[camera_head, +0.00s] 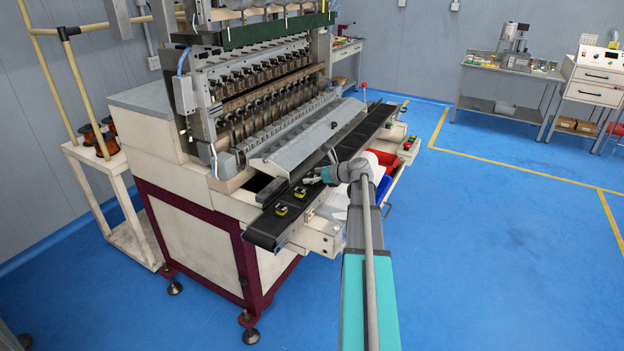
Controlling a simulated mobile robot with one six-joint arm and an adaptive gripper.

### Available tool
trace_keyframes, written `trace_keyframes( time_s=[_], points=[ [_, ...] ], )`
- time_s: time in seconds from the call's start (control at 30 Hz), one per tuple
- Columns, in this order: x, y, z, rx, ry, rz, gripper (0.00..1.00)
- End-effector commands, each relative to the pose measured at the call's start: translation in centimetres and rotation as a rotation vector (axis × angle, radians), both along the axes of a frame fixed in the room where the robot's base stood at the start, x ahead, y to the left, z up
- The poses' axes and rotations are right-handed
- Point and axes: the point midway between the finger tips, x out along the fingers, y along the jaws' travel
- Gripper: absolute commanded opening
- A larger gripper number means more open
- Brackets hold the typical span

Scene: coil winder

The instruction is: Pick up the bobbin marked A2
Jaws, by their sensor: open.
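Two small yellow-and-black bobbins sit on the black conveyor belt (264,228) at the front of the coil winder. One bobbin (281,210) is nearer the belt's near end. The other bobbin (300,192) is a little farther along. Their markings are too small to read, so I cannot tell which is A2. My gripper (311,179) is open at the end of my arm, over the belt, just beyond the farther bobbin in the picture. It appears empty and apart from both bobbins. My gripper and wrist cover part of the belt behind them.
The coil winder (190,210) stands left of the belt, with a sloped grey cover (310,132) along it. A red bin (387,160) and a blue bin (383,189) sit right of the belt, near my arm. Blue floor is clear at right; benches (507,72) stand far back.

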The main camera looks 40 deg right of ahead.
Motion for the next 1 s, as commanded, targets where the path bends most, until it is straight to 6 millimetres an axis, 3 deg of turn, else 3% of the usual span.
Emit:
trace_keyframes(
  time_s=[0.17,0.6,1.0],
  points=[
    [0.01,0.03,0.00,0.000,0.000,0.000,0.91],
    [0.04,0.07,0.00,0.000,0.000,0.001,0.12],
    [0.07,0.11,0.30,-0.001,0.000,0.001,0.11]
  ],
)
